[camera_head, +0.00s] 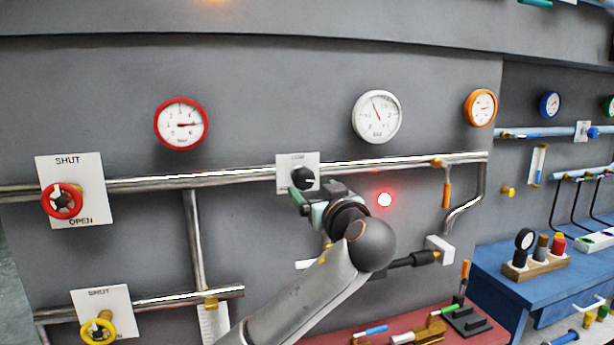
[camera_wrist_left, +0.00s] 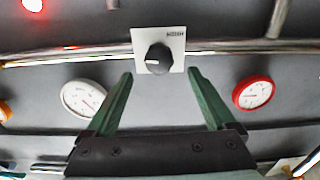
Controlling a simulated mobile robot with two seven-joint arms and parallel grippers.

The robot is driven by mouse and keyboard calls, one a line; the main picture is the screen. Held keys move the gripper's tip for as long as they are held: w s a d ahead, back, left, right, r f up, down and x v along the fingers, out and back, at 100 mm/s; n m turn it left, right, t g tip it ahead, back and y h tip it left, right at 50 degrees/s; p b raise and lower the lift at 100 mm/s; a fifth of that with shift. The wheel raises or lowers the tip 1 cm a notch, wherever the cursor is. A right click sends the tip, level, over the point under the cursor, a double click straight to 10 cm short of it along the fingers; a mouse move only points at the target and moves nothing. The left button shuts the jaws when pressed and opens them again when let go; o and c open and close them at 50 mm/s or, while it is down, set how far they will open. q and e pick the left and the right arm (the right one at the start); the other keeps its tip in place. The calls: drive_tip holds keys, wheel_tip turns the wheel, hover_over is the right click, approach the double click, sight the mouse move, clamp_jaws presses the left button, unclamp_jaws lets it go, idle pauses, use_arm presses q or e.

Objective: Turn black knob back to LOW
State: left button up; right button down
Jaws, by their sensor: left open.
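The black knob (camera_head: 303,178) sits on a white plate (camera_head: 284,161) on the upper pipe, with a label partly readable as "LOW" at the plate's top. In the left wrist view the knob (camera_wrist_left: 158,58) shows a white mark toward the picture's left. That view is upside down, and "HIGH" is printed at one corner of the plate (camera_wrist_left: 175,37). My left gripper (camera_head: 304,193) is open just in front of the knob. In the wrist view its green fingers (camera_wrist_left: 160,74) stand apart on either side of the knob, apparently not touching it. My right gripper is not in view.
A red-rimmed gauge (camera_head: 181,124) and a white gauge (camera_head: 378,117) hang above the pipe. A red light (camera_head: 385,199) glows right of my gripper. A red valve wheel (camera_head: 62,201) and a yellow one (camera_head: 98,329) are at left. A black lever (camera_head: 412,260) sticks out at lower right.

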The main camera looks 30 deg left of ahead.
sight(306, 181)
use_arm(q)
drive_tip(key=p+x, duration=0.1)
drive_tip(key=x, duration=0.5)
drive_tip(key=shift+r+p, duration=0.1)
drive_tip(key=shift+p, duration=0.2)
drive_tip(key=shift+w+a, duration=0.5)
drive_tip(key=shift+c, duration=0.4)
